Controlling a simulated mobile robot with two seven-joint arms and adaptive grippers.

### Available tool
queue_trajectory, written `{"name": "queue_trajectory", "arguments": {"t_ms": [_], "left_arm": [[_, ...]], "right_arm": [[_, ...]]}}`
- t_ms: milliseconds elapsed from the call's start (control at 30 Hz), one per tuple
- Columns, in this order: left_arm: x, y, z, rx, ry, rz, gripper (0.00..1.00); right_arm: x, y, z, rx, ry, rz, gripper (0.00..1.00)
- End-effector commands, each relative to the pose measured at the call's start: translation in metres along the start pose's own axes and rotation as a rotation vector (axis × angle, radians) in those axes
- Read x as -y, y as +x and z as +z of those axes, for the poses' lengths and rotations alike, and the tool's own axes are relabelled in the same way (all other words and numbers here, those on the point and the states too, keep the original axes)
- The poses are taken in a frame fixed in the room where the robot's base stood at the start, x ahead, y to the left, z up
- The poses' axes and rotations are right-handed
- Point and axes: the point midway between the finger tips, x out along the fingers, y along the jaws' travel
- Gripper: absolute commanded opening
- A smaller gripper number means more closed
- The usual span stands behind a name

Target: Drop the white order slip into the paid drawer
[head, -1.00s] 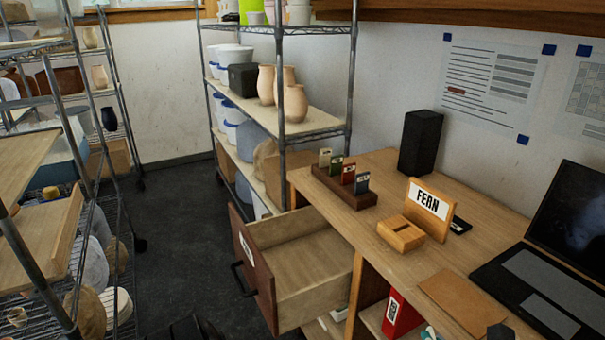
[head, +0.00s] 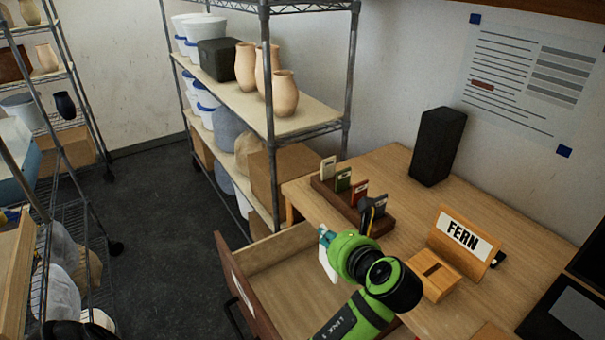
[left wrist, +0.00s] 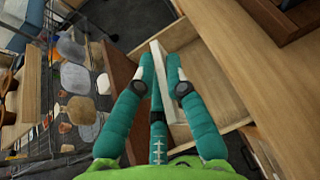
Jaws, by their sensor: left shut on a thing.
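The white order slip (head: 327,264) hangs from my left gripper (head: 328,240) in the head view, above the open drawer. In the left wrist view the slip (left wrist: 159,68) is a thin white strip between the teal fingers of my left gripper (left wrist: 161,62), which is shut on it. The wooden drawer (head: 278,255) is pulled out from the desk, with a dark reddish front (head: 252,306) that carries a white label. My left arm hides part of the drawer in the head view. The drawer (left wrist: 205,70) lies below the fingers in the left wrist view. My right gripper is not seen.
The desk (head: 400,180) holds a card rack (head: 340,205), a FERN sign (head: 463,238), a slotted wooden block (head: 434,272) and a black speaker (head: 438,146). A wire shelf (head: 290,118) with vases stands behind the drawer. Open floor (head: 150,235) lies to the left.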

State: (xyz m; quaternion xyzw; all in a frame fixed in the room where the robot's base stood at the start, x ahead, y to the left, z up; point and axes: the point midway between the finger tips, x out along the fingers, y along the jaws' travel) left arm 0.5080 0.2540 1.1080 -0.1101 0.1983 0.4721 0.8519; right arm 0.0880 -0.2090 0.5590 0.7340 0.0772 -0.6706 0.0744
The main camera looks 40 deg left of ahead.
Motion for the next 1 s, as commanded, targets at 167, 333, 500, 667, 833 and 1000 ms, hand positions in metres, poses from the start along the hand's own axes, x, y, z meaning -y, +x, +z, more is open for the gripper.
{"name": "queue_trajectory", "arguments": {"t_ms": [167,333,500,667,833,1000], "left_arm": [[0.007,0.062,0.058,0.000,-0.041,0.092,0.00],[0.004,0.096,0.075,-0.001,-0.066,0.139,0.00],[0.003,0.107,0.070,-0.001,-0.074,0.151,0.00],[0.003,0.114,0.056,0.000,-0.073,0.150,0.00],[0.004,0.121,0.041,0.001,-0.073,0.149,0.00],[0.003,0.126,0.029,0.001,-0.073,0.150,0.00]], "right_arm": [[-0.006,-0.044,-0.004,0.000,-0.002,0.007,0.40],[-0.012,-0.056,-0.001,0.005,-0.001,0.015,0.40],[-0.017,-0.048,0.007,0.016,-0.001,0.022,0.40],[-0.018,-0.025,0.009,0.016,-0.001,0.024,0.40],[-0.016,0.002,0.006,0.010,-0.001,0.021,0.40],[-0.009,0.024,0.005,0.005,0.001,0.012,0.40]]}}
